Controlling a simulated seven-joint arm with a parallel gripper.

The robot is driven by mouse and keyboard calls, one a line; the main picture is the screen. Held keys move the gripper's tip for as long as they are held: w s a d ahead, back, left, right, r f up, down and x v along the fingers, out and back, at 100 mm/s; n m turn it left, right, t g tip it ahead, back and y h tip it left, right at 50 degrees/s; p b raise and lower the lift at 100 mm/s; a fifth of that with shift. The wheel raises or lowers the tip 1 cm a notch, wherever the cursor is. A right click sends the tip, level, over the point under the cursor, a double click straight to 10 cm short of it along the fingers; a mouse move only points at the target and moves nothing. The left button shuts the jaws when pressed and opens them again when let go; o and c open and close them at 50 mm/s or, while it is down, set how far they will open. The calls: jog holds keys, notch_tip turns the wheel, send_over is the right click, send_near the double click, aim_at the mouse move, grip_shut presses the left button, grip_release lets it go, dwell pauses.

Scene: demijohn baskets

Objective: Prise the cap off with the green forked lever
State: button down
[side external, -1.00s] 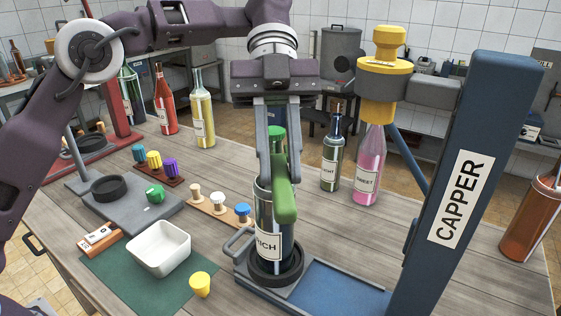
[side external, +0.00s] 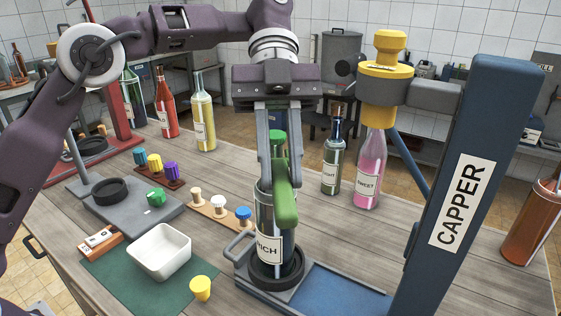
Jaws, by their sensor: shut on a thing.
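A dark bottle labelled RICH (side external: 268,249) stands upright in the black ring (side external: 290,276) on the capper's sliding base. A green cap (side external: 277,137) shows at the top of its neck, partly hidden behind my fingers. My gripper (side external: 280,180) points down in front of the bottle and is shut on the green lever (side external: 286,205). The lever's thick green end hangs down before the bottle's shoulder. Its forked end is hidden by the fingers, so I cannot tell whether it touches the cap.
The blue capper column (side external: 462,190) with its yellow head (side external: 384,85) stands close on the right. A pink bottle (side external: 369,175) and a dark green bottle (side external: 332,165) stand behind. A white tray (side external: 159,263) and a yellow stopper (side external: 201,288) are at front left.

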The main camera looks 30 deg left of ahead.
aim_at(285, 204)
jog(key=shift+w+a, duration=0.5)
jog(key=shift+w, duration=0.15)
dwell(1.1)
jog(key=shift+r, duration=0.1)
dwell(0.8)
jog(key=shift+f, duration=0.2)
dwell(0.3)
jog(key=shift+s+d, duration=0.7)
jog(key=shift+s, duration=0.25)
jog(key=shift+s+d, duration=0.7)
jog(key=shift+s, duration=0.2)
jog(key=shift+s+d, duration=0.7)
jog(key=shift+s, duration=0.25)
